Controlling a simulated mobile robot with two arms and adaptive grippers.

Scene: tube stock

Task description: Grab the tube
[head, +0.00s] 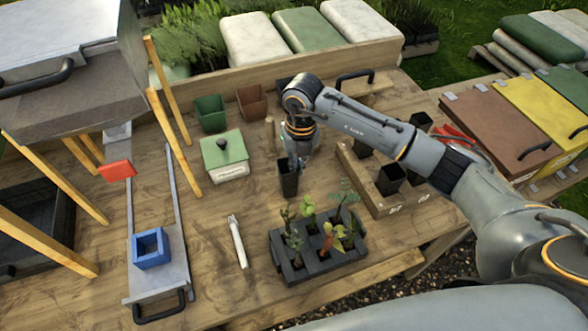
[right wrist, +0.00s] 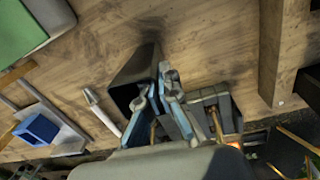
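A black square tube (head: 288,184) stands upright in the middle of the wooden bench, under my right gripper (head: 293,160). In the right wrist view the tube (right wrist: 130,75) shows its dark open mouth. There my right gripper's fingertips (right wrist: 166,72) are close together at the tube's right wall, one on each side, and look shut on it. Whether the tube's base touches the bench is hard to tell. My left gripper is not in view.
A black tray of seedlings (head: 318,262) sits in front of the tube. A white-handled tool (head: 237,241) and a green-lidded box (head: 223,165) lie to the left. A wooden rack (head: 372,199) with more black tubes stands right. A blue square frame (head: 150,249) lies on the metal slide.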

